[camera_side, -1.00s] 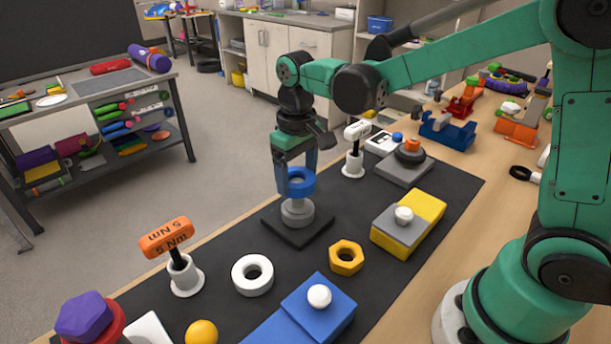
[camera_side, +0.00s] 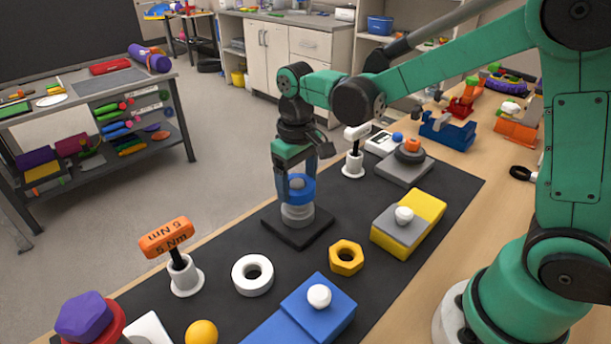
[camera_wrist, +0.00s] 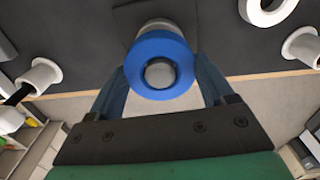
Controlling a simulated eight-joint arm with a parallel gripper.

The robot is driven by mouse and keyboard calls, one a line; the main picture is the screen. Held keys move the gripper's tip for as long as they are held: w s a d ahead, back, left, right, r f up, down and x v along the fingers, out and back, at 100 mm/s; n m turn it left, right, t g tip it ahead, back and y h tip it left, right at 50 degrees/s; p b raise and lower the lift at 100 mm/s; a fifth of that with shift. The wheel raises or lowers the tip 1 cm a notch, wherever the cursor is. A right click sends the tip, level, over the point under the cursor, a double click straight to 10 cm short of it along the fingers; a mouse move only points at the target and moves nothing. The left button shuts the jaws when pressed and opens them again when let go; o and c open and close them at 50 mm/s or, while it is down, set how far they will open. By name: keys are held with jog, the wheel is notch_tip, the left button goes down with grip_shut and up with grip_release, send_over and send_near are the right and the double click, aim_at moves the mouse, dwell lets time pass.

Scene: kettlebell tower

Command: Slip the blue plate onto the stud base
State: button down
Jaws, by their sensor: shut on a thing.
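The blue plate (camera_side: 301,190) is a thick ring held in my gripper (camera_side: 296,182), whose jaws are shut on it. The stud base is a black square plate (camera_side: 283,229) with a grey round stud (camera_side: 298,215). The ring is around the top of the stud, whose tip shows through the hole. In the wrist view the blue plate (camera_wrist: 143,86) lies between my two blue fingers (camera_wrist: 160,88), with the grey stud top (camera_wrist: 160,74) inside its hole. Whether it rests on the wider grey part below is hard to tell.
A white ring (camera_side: 252,289), a yellow hex nut (camera_side: 346,270) and a blue block (camera_side: 330,318) lie on the black mat nearer the camera. An orange-handled tool (camera_side: 168,240) stands left. A yellow-grey block (camera_side: 395,243) is right. A white-handled tool (camera_side: 355,132) stands behind.

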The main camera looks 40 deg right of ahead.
grip_release()
jog(key=shift+r, duration=2.5)
jog(key=shift+r, duration=2.8)
jog(key=s+d+f+t, duration=0.2)
jog(key=s+f+t, duration=0.2)
jog(key=s+t, duration=0.3)
jog(key=shift+s+d+f+m, duration=0.2)
jog(key=shift+s+f+m, duration=0.2)
jog(key=shift+s, duration=0.15)
